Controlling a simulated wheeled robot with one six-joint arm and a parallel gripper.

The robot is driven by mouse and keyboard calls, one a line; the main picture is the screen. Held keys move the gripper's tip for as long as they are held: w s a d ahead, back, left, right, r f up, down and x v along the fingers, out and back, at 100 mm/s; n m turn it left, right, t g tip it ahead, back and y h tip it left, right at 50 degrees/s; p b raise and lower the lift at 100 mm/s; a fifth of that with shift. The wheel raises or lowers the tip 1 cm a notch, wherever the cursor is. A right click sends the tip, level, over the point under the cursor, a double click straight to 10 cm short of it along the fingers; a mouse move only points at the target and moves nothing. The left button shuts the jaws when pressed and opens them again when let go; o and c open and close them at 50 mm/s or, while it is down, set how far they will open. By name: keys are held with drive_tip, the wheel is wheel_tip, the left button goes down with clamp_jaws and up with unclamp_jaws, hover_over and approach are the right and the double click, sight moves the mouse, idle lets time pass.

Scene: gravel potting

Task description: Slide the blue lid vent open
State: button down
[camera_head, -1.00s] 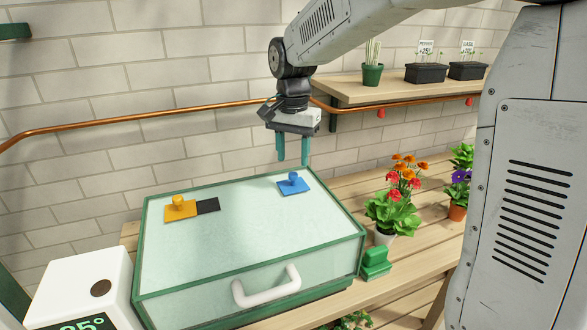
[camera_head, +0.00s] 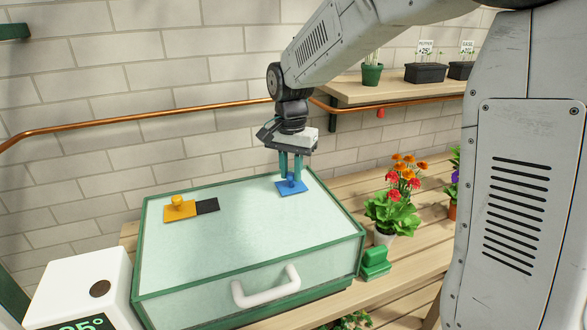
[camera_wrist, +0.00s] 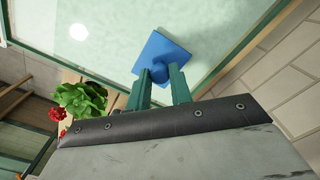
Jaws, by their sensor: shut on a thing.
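The blue lid vent (camera_head: 293,189) is a flat blue plate with a round knob, lying on the pale lid of the green-framed box (camera_head: 254,230) towards its back right. No dark opening shows beside it. My gripper (camera_head: 291,180) points down from above, and its teal fingers are shut on the vent's knob, one on each side. In the wrist view the blue plate (camera_wrist: 163,51) lies just beyond the fingertips (camera_wrist: 160,74), which partly hide the knob.
An orange vent (camera_head: 180,210) with a dark opening (camera_head: 207,206) beside it sits on the lid's left. A white handle (camera_head: 267,288) is on the box front. A flower pot (camera_head: 393,212) and a green block (camera_head: 375,262) stand to the right. A white display box (camera_head: 82,285) is front left.

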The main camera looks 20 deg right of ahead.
sight(269, 192)
drive_tip(key=a, duration=0.5)
drive_tip(key=shift+a, duration=0.25)
drive_tip(key=c, duration=1.3)
unclamp_jaws()
drive_tip(key=shift+a, duration=0.25)
drive_tip(key=shift+o, duration=0.2)
drive_tip(key=shift+d, duration=0.15)
drive_tip(key=shift+r, duration=0.1)
drive_tip(key=shift+r, duration=0.35)
wheel_tip(269, 192, up, 7)
